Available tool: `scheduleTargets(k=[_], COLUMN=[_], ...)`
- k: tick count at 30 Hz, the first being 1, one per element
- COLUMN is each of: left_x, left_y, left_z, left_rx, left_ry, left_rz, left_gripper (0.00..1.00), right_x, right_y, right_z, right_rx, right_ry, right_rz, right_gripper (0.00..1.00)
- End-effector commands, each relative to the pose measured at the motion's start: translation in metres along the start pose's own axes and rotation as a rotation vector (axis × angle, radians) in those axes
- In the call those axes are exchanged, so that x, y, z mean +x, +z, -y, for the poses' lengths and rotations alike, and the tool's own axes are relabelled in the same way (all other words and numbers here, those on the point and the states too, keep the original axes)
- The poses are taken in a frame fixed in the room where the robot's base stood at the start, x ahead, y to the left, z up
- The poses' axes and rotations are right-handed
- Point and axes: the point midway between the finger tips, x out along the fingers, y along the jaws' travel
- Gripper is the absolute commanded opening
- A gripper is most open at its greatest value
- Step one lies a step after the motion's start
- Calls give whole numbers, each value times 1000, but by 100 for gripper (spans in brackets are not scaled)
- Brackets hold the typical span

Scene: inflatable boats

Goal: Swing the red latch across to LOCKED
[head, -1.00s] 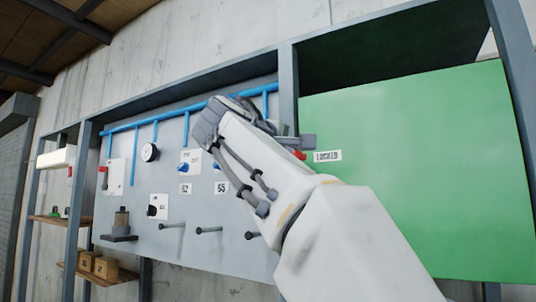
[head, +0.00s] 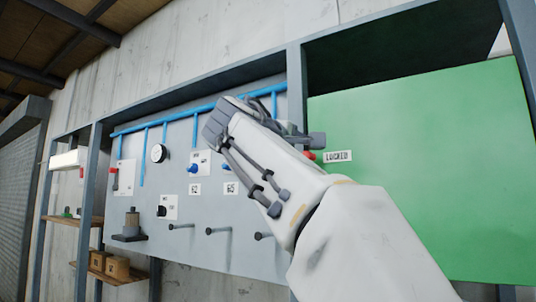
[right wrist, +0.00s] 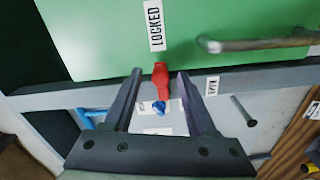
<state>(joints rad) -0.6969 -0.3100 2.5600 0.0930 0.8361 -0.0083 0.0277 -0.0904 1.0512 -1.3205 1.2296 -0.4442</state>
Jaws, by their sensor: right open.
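The red latch (right wrist: 160,82) is mounted on the grey frame at the green panel's edge, and in the right wrist view its end reaches onto the green panel below the LOCKED label (right wrist: 154,25). My right gripper (right wrist: 160,74) is open, with one finger on each side of the latch; I cannot tell whether either touches it. In the head view, my right gripper (head: 318,141) mostly hides the latch, so only a red bit (head: 309,155) shows beside the LOCKED label (head: 338,156). My left gripper is not in view.
The green panel (head: 430,190) has a grey bar handle (right wrist: 255,44). A blue knob (right wrist: 160,107) shows between my fingers, with a small white label (right wrist: 212,85) to the right. The grey board (head: 200,245) at left carries pegs, a gauge (head: 158,153) and blue pipes (head: 165,122).

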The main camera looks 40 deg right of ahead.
Motion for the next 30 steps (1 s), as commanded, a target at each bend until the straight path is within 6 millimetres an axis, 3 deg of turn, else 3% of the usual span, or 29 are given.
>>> scheduleTargets(k=[5,18,30], left_x=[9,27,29], left_y=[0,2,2], left_z=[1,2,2], left_rx=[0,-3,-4], left_ry=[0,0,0], left_rz=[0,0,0], left_gripper=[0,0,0], right_x=[-18,-88,-104], right_y=[-1,-2,0], right_z=[3,2,0], right_rx=[2,1,0], right_ry=[0,-1,0], right_rz=[-7,-8,-1], right_gripper=[57,57,57])
